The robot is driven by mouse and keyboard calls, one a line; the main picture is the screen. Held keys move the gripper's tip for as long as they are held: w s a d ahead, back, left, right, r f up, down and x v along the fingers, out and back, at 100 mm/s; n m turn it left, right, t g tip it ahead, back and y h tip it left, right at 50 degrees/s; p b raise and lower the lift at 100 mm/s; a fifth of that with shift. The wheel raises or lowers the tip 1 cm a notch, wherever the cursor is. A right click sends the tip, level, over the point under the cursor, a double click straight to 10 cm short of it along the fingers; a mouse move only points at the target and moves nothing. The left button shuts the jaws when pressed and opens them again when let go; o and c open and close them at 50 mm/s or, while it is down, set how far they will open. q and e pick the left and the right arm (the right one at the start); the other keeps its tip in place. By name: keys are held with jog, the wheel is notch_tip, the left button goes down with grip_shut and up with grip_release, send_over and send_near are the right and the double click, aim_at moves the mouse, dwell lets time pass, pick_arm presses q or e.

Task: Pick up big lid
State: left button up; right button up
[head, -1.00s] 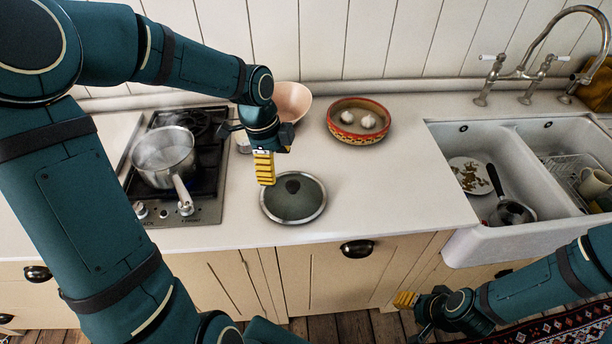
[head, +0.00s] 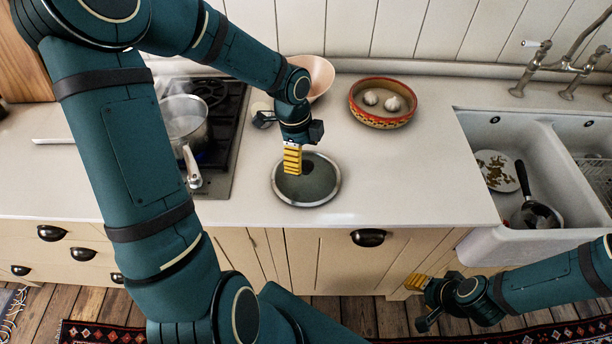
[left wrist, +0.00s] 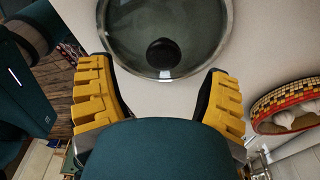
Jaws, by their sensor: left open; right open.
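The big lid (head: 318,190) is a round glass lid with a metal rim, lying flat on the white counter right of the stove. In the left wrist view the lid (left wrist: 195,45) shows at the top, with its dark round knob (left wrist: 163,54) beyond my fingertips. My right gripper (head: 413,284) is low in front of the cabinets, away from the lid.
A steaming pot (head: 185,122) stands on the stove (head: 222,150) at left. A pink bowl (head: 321,75) and a patterned bowl (head: 381,118) with garlic are behind the lid. A double sink (head: 480,200) with dishes is at right. Counter between lid and sink is clear.

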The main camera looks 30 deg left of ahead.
aim_at(306, 165)
pick_arm(q)
jog(key=f, duration=0.3)
jog(key=f+b, duration=0.1)
jog(key=shift+w+d+f, duration=0.25)
jog(key=shift+d+f, duration=0.1)
jog(key=shift+f, duration=0.05)
grip_shut()
